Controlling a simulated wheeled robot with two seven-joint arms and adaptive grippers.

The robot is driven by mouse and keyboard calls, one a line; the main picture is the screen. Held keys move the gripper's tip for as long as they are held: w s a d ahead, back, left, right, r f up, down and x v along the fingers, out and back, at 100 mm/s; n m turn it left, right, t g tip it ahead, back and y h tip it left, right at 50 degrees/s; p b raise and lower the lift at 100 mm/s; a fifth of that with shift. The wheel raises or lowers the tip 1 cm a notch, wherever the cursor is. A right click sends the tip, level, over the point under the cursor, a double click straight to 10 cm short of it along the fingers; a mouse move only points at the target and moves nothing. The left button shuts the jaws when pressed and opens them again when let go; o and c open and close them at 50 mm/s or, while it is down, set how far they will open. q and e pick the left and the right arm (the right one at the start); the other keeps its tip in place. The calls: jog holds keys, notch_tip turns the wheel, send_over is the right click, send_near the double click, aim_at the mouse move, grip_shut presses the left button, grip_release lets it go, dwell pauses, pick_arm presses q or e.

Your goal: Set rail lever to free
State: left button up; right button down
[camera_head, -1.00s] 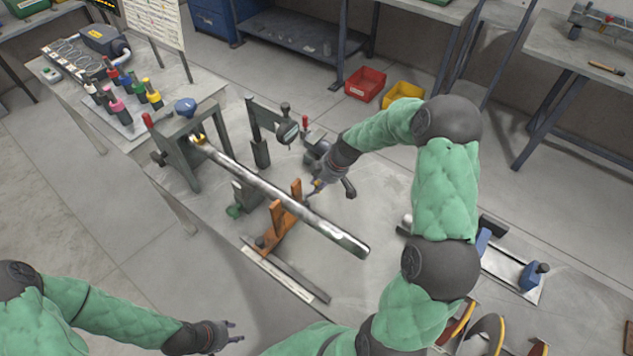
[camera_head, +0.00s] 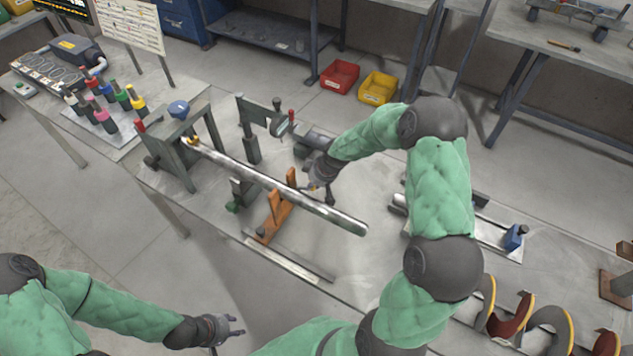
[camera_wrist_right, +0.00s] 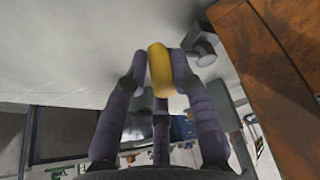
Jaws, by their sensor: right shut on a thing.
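My right gripper (camera_wrist_right: 160,68) is shut on a yellow cylindrical knob (camera_wrist_right: 160,70), seen between its fingertips in the right wrist view. In the head view the right gripper (camera_head: 313,187) is just right of the orange rail support (camera_head: 273,216), low beside it. The knob is mostly hidden by the fingers there, and the lever's setting cannot be read. The orange support also fills the right side of the wrist view (camera_wrist_right: 285,75). A long metal shaft (camera_head: 265,180) lies across the support. My left gripper (camera_head: 240,326) is open and empty, off the bench at the front.
A grey stand with a blue knob (camera_head: 178,108) is at the shaft's far left end. A dark upright gauge stand (camera_head: 251,148) is behind the shaft. Several coloured-cap bottles (camera_head: 110,97) stand at the left. Curved auger pieces (camera_head: 510,315) lie at the lower right.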

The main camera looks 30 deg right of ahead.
jog(key=shift+s+m, duration=0.2)
jog(key=shift+m, duration=0.1)
dwell(0.4)
jog(key=c, duration=1.4)
grip_release()
jog(key=shift+d, duration=0.1)
jog(key=shift+c, duration=0.2)
jog(key=o, duration=0.3)
jog(key=shift+d+f, duration=0.1)
jog(key=shift+o, duration=0.2)
jog(key=shift+w, duration=0.1)
jog(key=shift+w+n, duration=0.15)
jog(key=shift+n, duration=0.25)
